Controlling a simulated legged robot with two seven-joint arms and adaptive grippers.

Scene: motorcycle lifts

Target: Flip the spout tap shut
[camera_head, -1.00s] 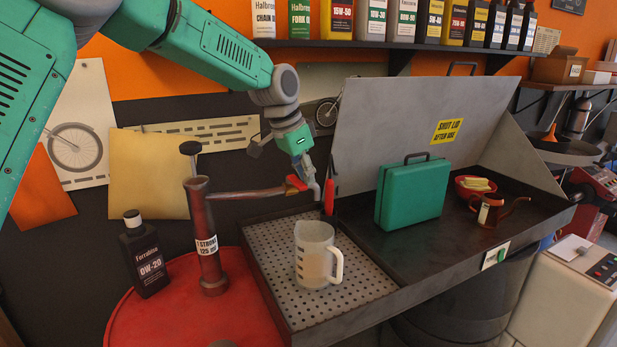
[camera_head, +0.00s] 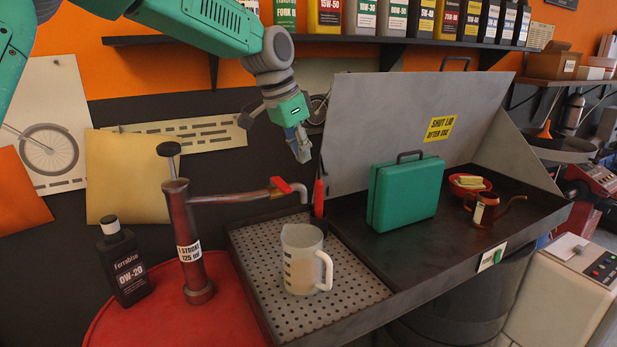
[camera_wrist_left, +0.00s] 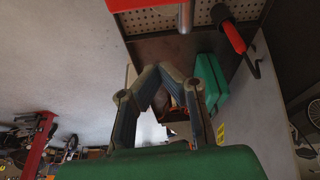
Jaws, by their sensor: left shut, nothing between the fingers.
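The spout tap (camera_head: 281,187) is a small red lever on the pump's thin horizontal spout (camera_head: 235,197), just before its down-bent end. The lever lies slanted, roughly along the spout; its exact setting is too small to tell. The pump (camera_head: 187,240) is a dark red column on a red drum. My left gripper (camera_head: 302,155) points down, shut and empty, above the spout end and apart from the lever. In the left wrist view its fingertips (camera_wrist_left: 158,76) come together with nothing between them. My right gripper is not in view.
A measuring jug (camera_head: 303,262) stands on the perforated tray (camera_head: 262,280) below the spout end. A red-handled tool (camera_head: 319,197) stands upright just right of the spout. A green case (camera_head: 404,195) and raised grey lid (camera_head: 400,120) lie to the right. A black oil bottle (camera_head: 124,265) stands left.

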